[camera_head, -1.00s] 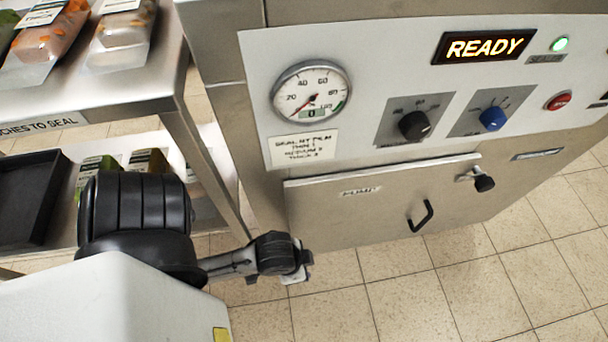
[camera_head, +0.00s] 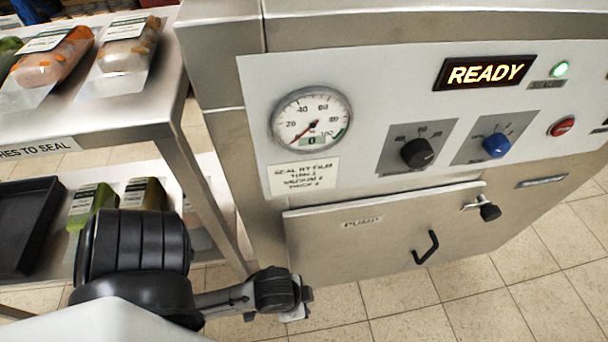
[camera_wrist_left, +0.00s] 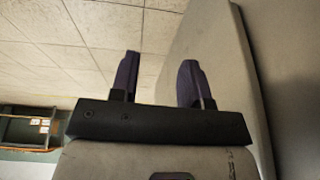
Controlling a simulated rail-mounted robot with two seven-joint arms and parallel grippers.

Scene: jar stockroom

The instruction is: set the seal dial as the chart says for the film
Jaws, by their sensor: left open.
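The seal dial, a blue knob (camera_head: 496,145), sits on the machine's white panel, right of a black knob (camera_head: 417,153). Marks ring it but are too small to read. The chart (camera_head: 303,177) is a label under the gauge; it reads "SEAL BY FILM" with lines for thin, medium and thick, the numbers hardly legible. My left gripper (camera_head: 300,300) is low in front of the pump door, left of and below both knobs, touching nothing. The left wrist view shows its two fingers (camera_wrist_left: 161,82) apart and empty. My right gripper is not in view.
A lit READY display (camera_head: 486,72), a red button (camera_head: 562,126) and a gauge (camera_head: 311,119) share the panel. The pump door (camera_head: 370,235) has a black handle. A steel shelf (camera_head: 95,130) with film packs stands left. Tiled floor is clear at right.

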